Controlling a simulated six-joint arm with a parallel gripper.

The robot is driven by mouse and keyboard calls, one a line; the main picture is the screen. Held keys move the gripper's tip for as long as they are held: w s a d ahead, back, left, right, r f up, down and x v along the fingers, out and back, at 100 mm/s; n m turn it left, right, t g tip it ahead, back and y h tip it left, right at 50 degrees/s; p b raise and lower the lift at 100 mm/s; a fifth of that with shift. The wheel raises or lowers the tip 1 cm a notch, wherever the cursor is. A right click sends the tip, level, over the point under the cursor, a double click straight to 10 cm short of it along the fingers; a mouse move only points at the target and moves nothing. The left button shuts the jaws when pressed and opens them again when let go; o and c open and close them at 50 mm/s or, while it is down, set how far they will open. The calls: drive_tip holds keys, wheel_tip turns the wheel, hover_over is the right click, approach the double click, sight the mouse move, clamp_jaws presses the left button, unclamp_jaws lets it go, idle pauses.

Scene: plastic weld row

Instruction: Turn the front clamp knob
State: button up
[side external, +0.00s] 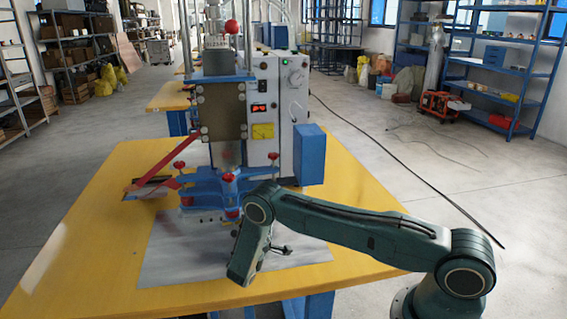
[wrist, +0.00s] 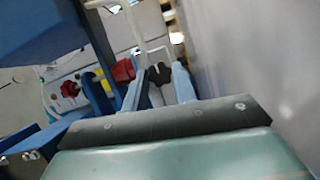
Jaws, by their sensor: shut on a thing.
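A clamp with several red knobs sits at the front of the welding machine. One lower red knob (side external: 232,213) is close beside my wrist in the side view. In the wrist view, my gripper (wrist: 158,84) has its two pale blue fingers shut on a small dark lobed part, which looks like a knob (wrist: 158,73). I cannot tell for certain whether this is the front clamp knob. A red knob (wrist: 123,70) shows just left of the fingers, outside them. In the side view my fingertips are hidden or too small to make out.
The blue clamp frame (wrist: 98,100) is close on the left in the wrist view. A grey metal plate (side external: 180,265) lies on the yellow table (side external: 90,250) below my wrist. The white control box (side external: 280,85) and a blue block (side external: 309,155) stand behind.

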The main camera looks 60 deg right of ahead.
drive_tip(key=o, duration=1)
drive_tip(key=shift+c, duration=0.2)
drive_tip(key=shift+r, duration=0.1)
drive_tip(key=shift+r, duration=0.75)
drive_tip(key=o, duration=0.7)
wheel_tip(320, 180, up, 4)
drive_tip(key=shift+w+r, duration=0.1)
drive_tip(key=shift+r, duration=0.05)
wheel_tip(320, 180, up, 12)
drive_tip(key=shift+r, duration=0.1)
drive_tip(key=c, duration=0.7)
drive_tip(key=shift+r, duration=0.95)
